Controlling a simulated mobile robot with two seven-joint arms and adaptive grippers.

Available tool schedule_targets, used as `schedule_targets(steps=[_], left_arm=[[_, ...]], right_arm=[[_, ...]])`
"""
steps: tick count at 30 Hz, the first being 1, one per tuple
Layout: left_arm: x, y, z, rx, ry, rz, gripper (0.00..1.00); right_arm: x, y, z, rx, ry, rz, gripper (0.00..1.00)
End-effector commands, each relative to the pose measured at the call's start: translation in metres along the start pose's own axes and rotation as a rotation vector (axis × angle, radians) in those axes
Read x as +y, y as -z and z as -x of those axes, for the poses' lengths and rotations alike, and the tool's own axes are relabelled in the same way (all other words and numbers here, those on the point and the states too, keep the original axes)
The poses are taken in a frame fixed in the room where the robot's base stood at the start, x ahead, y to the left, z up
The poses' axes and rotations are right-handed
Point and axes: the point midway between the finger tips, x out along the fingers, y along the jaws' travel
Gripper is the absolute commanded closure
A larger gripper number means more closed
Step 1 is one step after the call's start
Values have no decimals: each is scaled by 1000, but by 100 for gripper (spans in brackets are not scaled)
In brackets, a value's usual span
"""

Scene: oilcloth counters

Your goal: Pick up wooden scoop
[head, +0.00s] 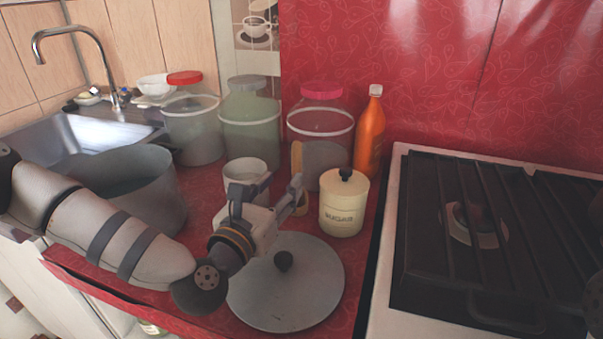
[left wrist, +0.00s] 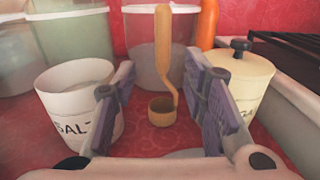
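The wooden scoop (left wrist: 163,60) stands upright in the left wrist view, its handle pointing up and its small round cup (left wrist: 162,111) low on the red counter. In the head view its handle (head: 297,157) shows behind my left gripper, which hides its lower part. My left gripper (head: 268,193) is open and empty. In the left wrist view its two fingers (left wrist: 161,75) stand to either side of the scoop, which appears in the gap ahead of them. I cannot tell how far the fingertips are from it. My right gripper is not in view.
A white salt canister (left wrist: 80,98) stands left of the scoop, a cream sugar canister (head: 343,205) right. Large jars (head: 321,135) and an orange bottle (head: 369,140) stand behind. A grey lid (head: 310,290) lies in front. A pot (head: 125,185) is left, a stove (head: 480,230) right.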

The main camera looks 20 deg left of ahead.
Motion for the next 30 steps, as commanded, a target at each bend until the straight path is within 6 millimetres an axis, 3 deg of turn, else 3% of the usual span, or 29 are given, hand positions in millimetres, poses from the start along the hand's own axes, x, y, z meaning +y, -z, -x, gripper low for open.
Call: schedule_targets(steps=[12,20,21,26,30], left_arm=[[-4,-4,-68,-1,0,-2,60],[-4,-4,-76,2,1,0,60],[-4,-4,-76,2,1,0,63],[-4,-4,-76,2,1,0,99],[-4,-4,-76,2,1,0,100]], right_arm=[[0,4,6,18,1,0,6],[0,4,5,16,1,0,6],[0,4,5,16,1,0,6],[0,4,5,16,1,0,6],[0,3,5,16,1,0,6]])
